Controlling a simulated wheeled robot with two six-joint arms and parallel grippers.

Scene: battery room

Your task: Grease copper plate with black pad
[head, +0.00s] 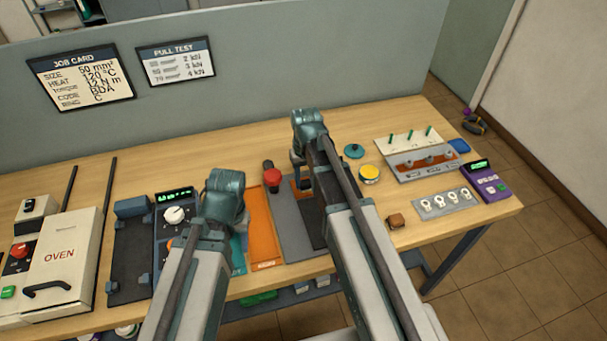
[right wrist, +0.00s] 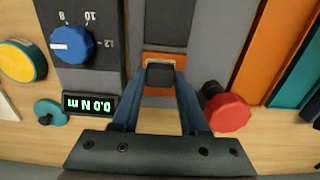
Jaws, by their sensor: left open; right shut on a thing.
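My right gripper (right wrist: 160,88) is shut on the black pad (right wrist: 160,74), a small dark block between its fingertips. The pad is over the copper plate (right wrist: 158,57), an orange-brown piece on a grey fixture; I cannot tell whether they touch. In the head view, the right gripper (head: 299,180) is at the grey fixture (head: 292,232), and a bit of the copper plate (head: 306,184) shows beside it. The pad is hidden there. My left gripper (head: 225,188) is open and empty over the bench, left of the orange tray; its fingertips are mostly hidden behind my arm.
A red-topped tool (right wrist: 228,112) stands close beside the right gripper. An orange tray (head: 263,232) lies between my arms.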

